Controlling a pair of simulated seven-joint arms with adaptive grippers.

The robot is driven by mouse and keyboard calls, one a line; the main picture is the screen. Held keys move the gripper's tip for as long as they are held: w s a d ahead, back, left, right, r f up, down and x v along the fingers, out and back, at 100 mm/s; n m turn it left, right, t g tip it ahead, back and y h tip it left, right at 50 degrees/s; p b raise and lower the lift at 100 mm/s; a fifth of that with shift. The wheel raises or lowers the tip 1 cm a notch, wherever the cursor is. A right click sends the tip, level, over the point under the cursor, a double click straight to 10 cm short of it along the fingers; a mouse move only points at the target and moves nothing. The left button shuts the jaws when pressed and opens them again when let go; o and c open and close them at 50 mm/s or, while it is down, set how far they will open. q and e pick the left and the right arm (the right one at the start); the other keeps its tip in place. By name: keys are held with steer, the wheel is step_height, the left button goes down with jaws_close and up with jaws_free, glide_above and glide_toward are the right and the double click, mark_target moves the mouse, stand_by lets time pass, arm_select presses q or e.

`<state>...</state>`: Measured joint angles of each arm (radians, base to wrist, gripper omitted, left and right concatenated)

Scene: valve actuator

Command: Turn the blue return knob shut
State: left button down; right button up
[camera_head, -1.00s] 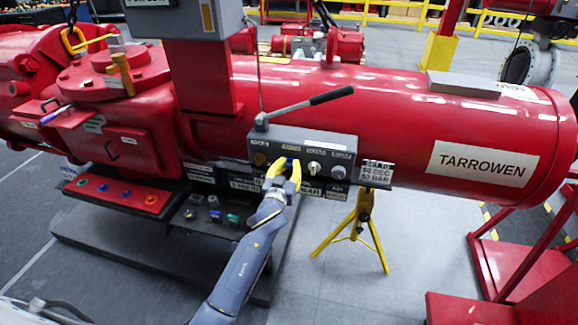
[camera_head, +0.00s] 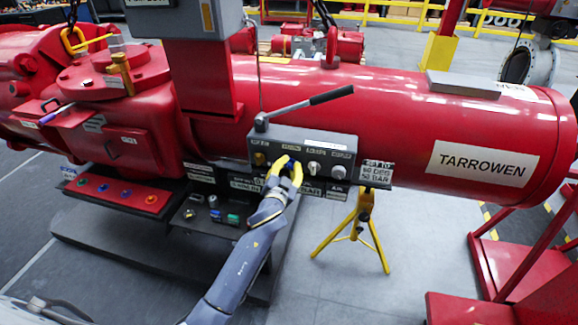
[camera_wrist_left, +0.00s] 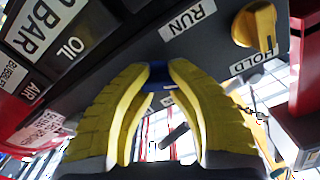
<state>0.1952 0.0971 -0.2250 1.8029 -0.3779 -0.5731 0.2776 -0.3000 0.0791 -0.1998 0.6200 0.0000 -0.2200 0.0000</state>
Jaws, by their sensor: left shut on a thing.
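The blue return knob (camera_head: 289,164) is on the front of the grey control panel (camera_head: 341,149), second from the left in a row of knobs. My left gripper (camera_head: 284,168) has yellow fingers and is shut on the blue knob. In the left wrist view the blue knob (camera_wrist_left: 161,76) shows between the fingertips of my left gripper (camera_wrist_left: 160,82), mostly hidden by them. A RUN label (camera_wrist_left: 187,20) is on the panel beside it. My right gripper is not in view.
A yellow knob (camera_head: 259,158) is left of the blue one, and a pale knob (camera_head: 313,168) is right of it. A lever with a black handle (camera_head: 331,95) stands over the panel. A red cylinder (camera_head: 400,115) runs behind. A yellow stand (camera_head: 362,220) is below right.

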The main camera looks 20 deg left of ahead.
arm_select(q)
steer(key=m, duration=0.6)
steer(key=shift+w+r+m, duration=0.1)
steer(key=shift+r+m, duration=0.05)
steer(key=shift+m, duration=0.15)
steer(key=m, duration=0.5)
steer(key=shift+a, duration=0.1)
steer(key=shift+m, duration=0.3)
steer(key=c, duration=0.9)
jaws_free()
steer(key=s, duration=1.2)
steer(key=shift+d, duration=0.3)
